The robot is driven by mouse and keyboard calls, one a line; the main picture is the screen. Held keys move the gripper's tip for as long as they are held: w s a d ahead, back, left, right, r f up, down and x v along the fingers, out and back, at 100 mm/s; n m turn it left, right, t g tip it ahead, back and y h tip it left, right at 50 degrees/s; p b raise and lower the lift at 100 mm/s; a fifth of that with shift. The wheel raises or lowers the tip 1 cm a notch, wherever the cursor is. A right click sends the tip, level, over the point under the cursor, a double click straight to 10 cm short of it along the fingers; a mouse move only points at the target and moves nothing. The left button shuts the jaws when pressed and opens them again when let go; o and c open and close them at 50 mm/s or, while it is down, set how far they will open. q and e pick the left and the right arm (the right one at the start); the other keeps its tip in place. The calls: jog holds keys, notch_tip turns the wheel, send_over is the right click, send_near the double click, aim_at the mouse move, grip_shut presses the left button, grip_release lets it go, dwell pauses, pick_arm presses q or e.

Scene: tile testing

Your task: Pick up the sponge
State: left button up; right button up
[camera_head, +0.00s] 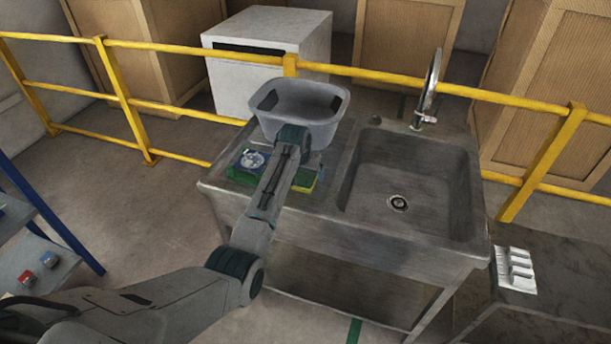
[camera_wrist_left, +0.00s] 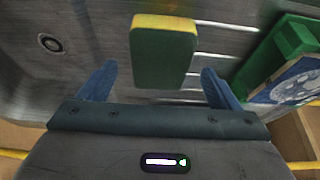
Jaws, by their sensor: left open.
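The sponge (camera_wrist_left: 163,55) is green with a yellow edge. In the left wrist view it lies in front of and between the blue fingers of my left gripper (camera_wrist_left: 158,73). The fingers are apart, with a gap on both sides of the sponge, and hold nothing. In the head view my left arm reaches over the sink's counter, and a green and yellow strip of the sponge (camera_head: 305,186) shows to the right of it. The arm hides the rest of the sponge, and I cannot make out the fingers there. My right gripper is not in view.
A green box with a blue and white picture (camera_head: 247,161) lies left of the arm; it is at the right in the wrist view (camera_wrist_left: 292,75). A grey tub (camera_head: 312,130) shows behind my wrist. The empty sink basin (camera_head: 400,180) and tap (camera_head: 430,90) are at the right.

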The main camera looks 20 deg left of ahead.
pick_arm(q)
jog(key=shift+x, duration=0.85)
jog(key=shift+f+p, duration=0.25)
jog(key=shift+p, duration=0.05)
jog(key=c, duration=1.1)
